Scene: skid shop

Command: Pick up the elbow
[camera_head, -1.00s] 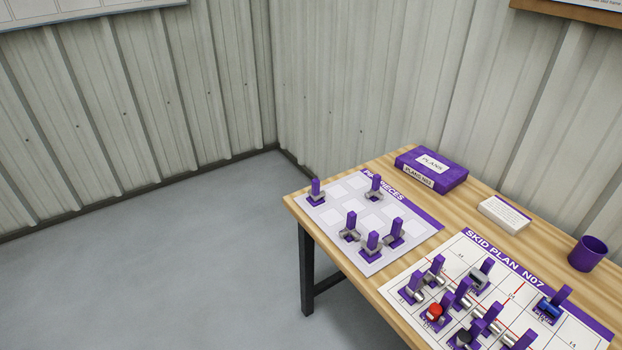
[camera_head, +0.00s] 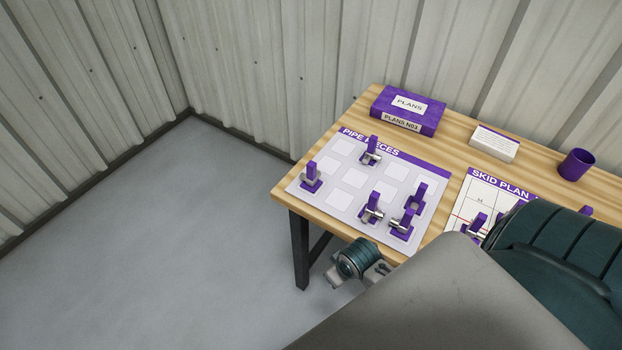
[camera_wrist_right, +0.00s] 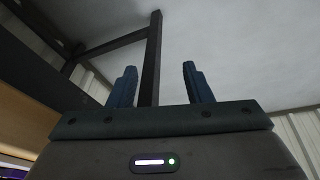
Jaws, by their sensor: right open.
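Several grey pipe pieces with upright purple tabs stand on the white pipe pieces mat (camera_head: 350,178). One is at the mat's left corner (camera_head: 311,177), one near its title (camera_head: 371,153), and a cluster stands at the near right, including one piece (camera_head: 372,212) and another beside it (camera_head: 403,226). They are too small to tell surely which is the elbow. My right arm crosses the lower right of the head view, its wrist low beyond the table's near edge. My right gripper (camera_wrist_right: 160,84) is open and empty in the wrist view. My left gripper is out of view.
The wooden table (camera_head: 290,198) has a dark leg (camera_head: 299,250). A purple plans box (camera_head: 408,109), a white card block (camera_head: 494,144) and a purple cup (camera_head: 577,164) stand behind. The skid plan sheet (camera_head: 482,184) is partly hidden by my arm. Open floor lies left.

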